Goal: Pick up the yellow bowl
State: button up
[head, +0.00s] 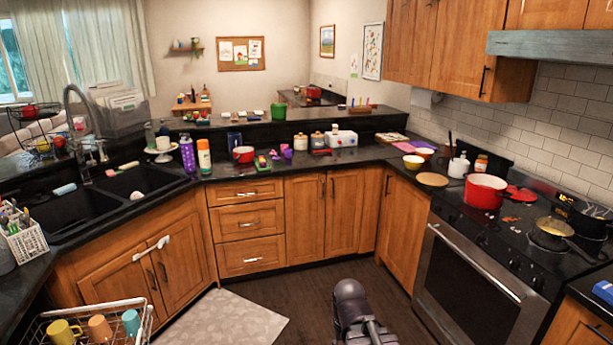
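A small bowl (413,161) with a pale inside and a yellowish look sits upright on the dark counter, right of the middle in the head view, near the corner left of the stove. It stands close in front of a red bowl (425,151) and behind a flat round tan item (432,180). Part of my dark arm shows at the bottom centre, low over the floor and well away from the bowl. My gripper's fingers cannot be made out.
A red pot (485,191) and pans stand on the stove (520,225) to the right. A white kettle (458,166) is right of the bowls. A double sink (95,205) is at left. A dish rack (85,325) with cups stands at lower left. The central floor is open.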

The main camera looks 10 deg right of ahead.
aim_at(413, 163)
jog(key=z, duration=0.45)
jog(key=i, duration=0.8)
jog(key=z, duration=0.45)
jog(key=i, duration=1.9)
jog(key=u, duration=0.65)
jog(key=i, duration=0.95)
jog(key=u, duration=0.4)
